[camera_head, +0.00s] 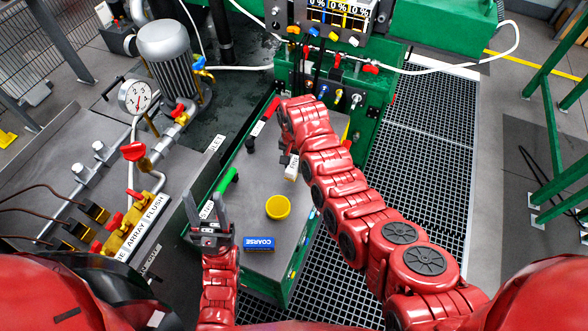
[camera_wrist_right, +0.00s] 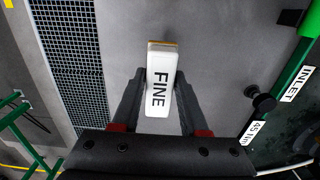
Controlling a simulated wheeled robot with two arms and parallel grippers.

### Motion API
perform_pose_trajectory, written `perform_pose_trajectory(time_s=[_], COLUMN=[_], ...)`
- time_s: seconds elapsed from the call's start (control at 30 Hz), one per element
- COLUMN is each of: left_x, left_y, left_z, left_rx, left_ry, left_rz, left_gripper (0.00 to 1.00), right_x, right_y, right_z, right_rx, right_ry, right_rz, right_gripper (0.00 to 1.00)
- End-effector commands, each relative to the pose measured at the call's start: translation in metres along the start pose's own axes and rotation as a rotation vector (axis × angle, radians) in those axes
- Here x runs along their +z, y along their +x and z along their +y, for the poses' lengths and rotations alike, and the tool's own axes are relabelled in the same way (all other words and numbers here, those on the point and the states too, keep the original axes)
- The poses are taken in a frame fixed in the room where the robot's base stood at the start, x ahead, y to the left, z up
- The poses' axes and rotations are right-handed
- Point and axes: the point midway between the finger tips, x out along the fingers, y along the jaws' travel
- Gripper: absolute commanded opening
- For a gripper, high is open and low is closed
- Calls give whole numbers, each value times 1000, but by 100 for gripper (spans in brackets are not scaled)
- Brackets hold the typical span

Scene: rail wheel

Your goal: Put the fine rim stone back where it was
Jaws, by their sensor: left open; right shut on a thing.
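The fine rim stone (camera_head: 291,170) is a white block over the grey bench top, right of centre in the head view. In the right wrist view it is marked FINE (camera_wrist_right: 160,92), with a tan strip at its far end. My right gripper (camera_wrist_right: 160,80) is shut on it, one finger on each side. In the head view the right arm largely hides this gripper. Whether the stone touches the bench top is unclear. My left gripper (camera_head: 207,210) is open and empty at the bench's left edge. The blue COARSE stone (camera_head: 259,243) lies near the bench's front edge.
A yellow round cup (camera_head: 278,207) stands between the two stones on the bench top (camera_head: 262,180). A green handle (camera_head: 228,181) is beside my left gripper. A black knob (camera_head: 249,144) rises left of the fine stone. A valve panel borders the far side.

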Motion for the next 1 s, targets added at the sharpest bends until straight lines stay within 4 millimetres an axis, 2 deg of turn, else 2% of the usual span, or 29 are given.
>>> perform_pose_trajectory(time_s=[0.17,0.3,0.7,0.73,0.9,1.0], left_x=[-2,-2,-2,-2,-2,-2], left_y=[12,11,12,12,12,12], left_z=[-1,-1,-1,-1,-1,-1], left_rx=[0,0,0,0,0,0], left_ry=[0,0,0,0,0,0], left_rz=[0,0,0,0,0,0], left_gripper=[50,50,50,50,50,50], right_x=[1,0,0,0,0,0], right_y=[13,27,35,36,36,35], right_z=[1,0,0,0,0,0], right_rx=[5,4,0,0,0,0], right_ry=[-1,-3,0,0,0,0], right_rz=[-5,-2,0,0,0,0], right_gripper=[0,0,0,45,73,73])
